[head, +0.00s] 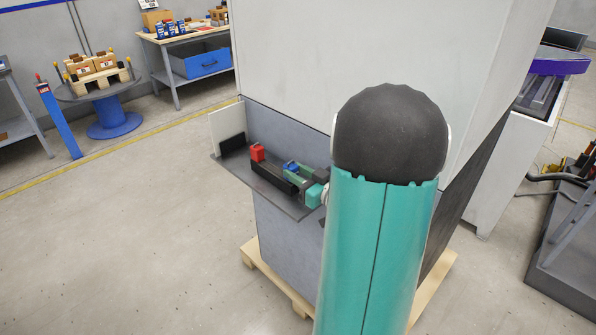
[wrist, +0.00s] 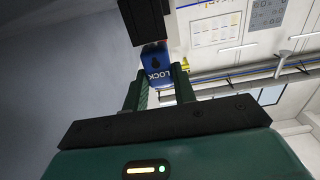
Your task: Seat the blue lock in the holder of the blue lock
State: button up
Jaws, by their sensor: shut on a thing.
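The blue lock (wrist: 156,66), marked LOCK, is between the green fingers of my gripper (wrist: 160,92) in the wrist view. My gripper is shut on it. In the head view the blue lock (head: 291,166) shows as a small blue patch beside my gripper (head: 297,173), over the tray (head: 233,171). A black block (wrist: 145,20) lies just beyond the lock in the wrist view; I cannot tell if they touch. A long black holder-like block (head: 274,178) stands on the tray; I cannot tell which part is the blue lock's holder.
A red lock-like piece (head: 257,152) stands at the left end of the black block. A dark upright piece (head: 232,144) is at the tray's left end. A large grey cabinet (head: 300,60) rises behind the tray. Open floor lies at the left.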

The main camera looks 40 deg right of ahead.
jog(key=shift+f, duration=0.3)
jog(key=o, duration=1.1)
jog(key=shift+s, duration=0.1)
jog(key=s, duration=1.3)
jog(key=shift+s+d, duration=0.2)
jog(key=shift+s, duration=0.1)
